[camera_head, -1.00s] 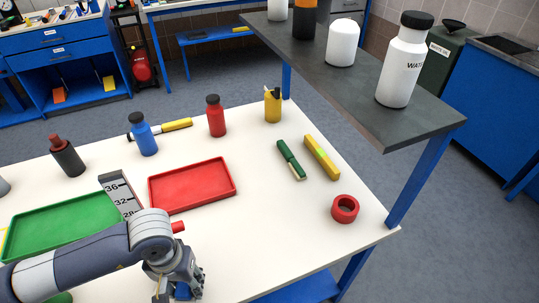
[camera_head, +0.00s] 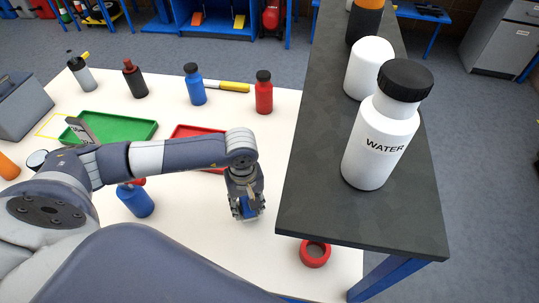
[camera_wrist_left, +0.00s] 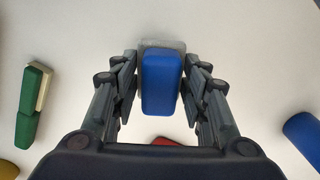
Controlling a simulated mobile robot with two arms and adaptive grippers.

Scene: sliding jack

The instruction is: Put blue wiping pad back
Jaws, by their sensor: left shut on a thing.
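The blue wiping pad (camera_wrist_left: 161,84) sits between the two fingers of my left gripper (camera_wrist_left: 160,90) in the left wrist view. A pale grey layer shows along its far edge. In the head view my left gripper (camera_head: 247,207) points down over the white table (camera_head: 190,228), left of the dark shelf, and a bit of the blue pad (camera_head: 248,211) shows at its fingertips. The gripper is shut on the pad. I cannot tell whether the pad touches the table. My right gripper is not in view.
The dark raised shelf (camera_head: 300,205) with a white water bottle (camera_head: 380,145) stands close on the right. A red ring (camera_head: 315,253) lies beside it. A red tray (camera_head: 185,131), green tray (camera_head: 135,130) and blue bottle (camera_head: 136,201) lie around my arm. Several bottles stand behind.

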